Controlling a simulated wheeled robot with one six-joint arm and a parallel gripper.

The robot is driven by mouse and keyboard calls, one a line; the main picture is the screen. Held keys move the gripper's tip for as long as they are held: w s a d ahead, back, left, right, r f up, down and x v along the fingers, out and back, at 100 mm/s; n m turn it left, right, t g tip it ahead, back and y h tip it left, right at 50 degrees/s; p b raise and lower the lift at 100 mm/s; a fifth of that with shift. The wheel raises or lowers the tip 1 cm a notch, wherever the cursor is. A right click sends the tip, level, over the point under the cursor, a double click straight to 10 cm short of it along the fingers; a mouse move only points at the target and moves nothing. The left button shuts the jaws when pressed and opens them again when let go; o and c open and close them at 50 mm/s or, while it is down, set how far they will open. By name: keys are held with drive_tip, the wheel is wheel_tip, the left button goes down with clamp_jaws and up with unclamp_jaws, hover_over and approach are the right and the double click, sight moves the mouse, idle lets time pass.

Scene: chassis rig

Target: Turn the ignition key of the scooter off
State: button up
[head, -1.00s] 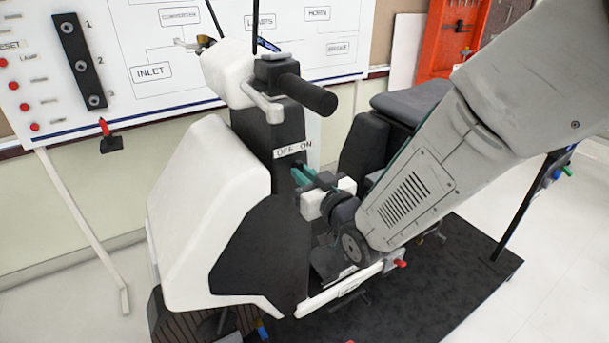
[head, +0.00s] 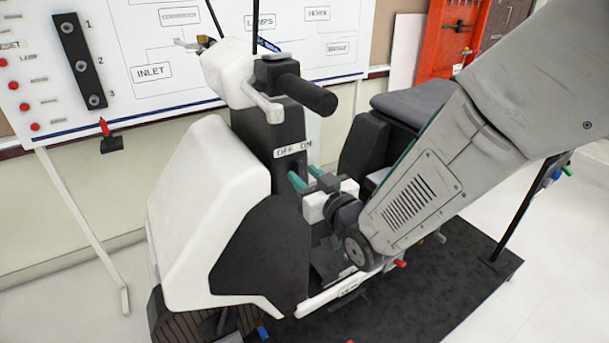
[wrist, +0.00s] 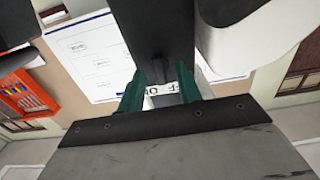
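The scooter (head: 215,190) stands with its dark front column (head: 283,135) facing my gripper. A white OFF/ON label (head: 292,149) is on the column. My gripper (head: 306,178) has two teal fingers, spread apart below the label and close to the column. In the wrist view my gripper (wrist: 160,80) is open, with the label (wrist: 164,90) showing between the fingers. A small dark upright shape, apparently the ignition key (wrist: 162,68), shows between the fingertips, apart from both. I cannot read its turned position. The key cannot be made out in the head view.
The handlebar grip (head: 308,93) juts out above my gripper. The seat (head: 412,103) is to its right, and the white front shield is to its left. A white diagram board (head: 215,60) stands behind. A dark mat (head: 430,290) lies under the scooter.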

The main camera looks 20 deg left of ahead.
drive_tip(key=v, duration=0.7)
drive_tip(key=shift+a+f, duration=0.1)
